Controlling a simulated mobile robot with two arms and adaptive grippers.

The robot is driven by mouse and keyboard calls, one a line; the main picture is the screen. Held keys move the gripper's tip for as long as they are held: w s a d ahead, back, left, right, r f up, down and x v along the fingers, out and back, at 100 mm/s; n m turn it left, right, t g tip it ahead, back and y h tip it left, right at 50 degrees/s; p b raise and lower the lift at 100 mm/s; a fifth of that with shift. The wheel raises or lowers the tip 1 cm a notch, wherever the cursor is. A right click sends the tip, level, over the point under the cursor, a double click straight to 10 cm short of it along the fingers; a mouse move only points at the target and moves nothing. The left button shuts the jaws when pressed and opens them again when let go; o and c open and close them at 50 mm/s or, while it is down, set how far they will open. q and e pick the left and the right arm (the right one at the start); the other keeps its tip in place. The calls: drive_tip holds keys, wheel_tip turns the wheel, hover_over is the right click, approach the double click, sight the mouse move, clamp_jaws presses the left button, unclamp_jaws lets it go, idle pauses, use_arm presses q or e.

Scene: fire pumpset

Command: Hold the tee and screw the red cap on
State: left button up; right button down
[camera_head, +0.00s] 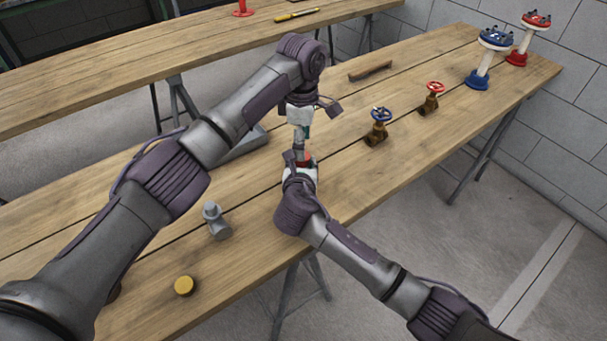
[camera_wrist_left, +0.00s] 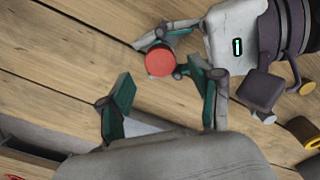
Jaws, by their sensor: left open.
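A grey tee (camera_head: 216,220) stands on the near bench, left of my right gripper and apart from both grippers. My left gripper (camera_head: 300,145) is above the bench; its green-padded fingers (camera_wrist_left: 163,103) are spread with nothing between them. My right gripper (camera_wrist_left: 168,56) faces it from the near side, with its fingertips on either side of the round red cap (camera_wrist_left: 159,61). The red cap also shows in the head view (camera_head: 305,160), partly covered by the fingers. The two grippers are very close together, and their fingertips overlap in the head view.
A yellow cap (camera_head: 184,286) lies near the front edge. A grey tray (camera_head: 243,144) is behind my left arm. A blue-wheeled valve (camera_head: 378,126) and a red-wheeled valve (camera_head: 431,98) stand to the right, with flanged posts (camera_head: 486,60) beyond. Bare bench lies between tee and yellow cap.

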use_arm(q)
drive_tip(key=shift+r, duration=0.25)
drive_tip(key=shift+c, duration=0.2)
drive_tip(key=shift+r, duration=0.2)
drive_tip(key=shift+c, duration=0.2)
wheel_tip(320, 180, up, 3)
drive_tip(key=shift+r, duration=0.1)
drive_tip(key=shift+f, duration=4.05)
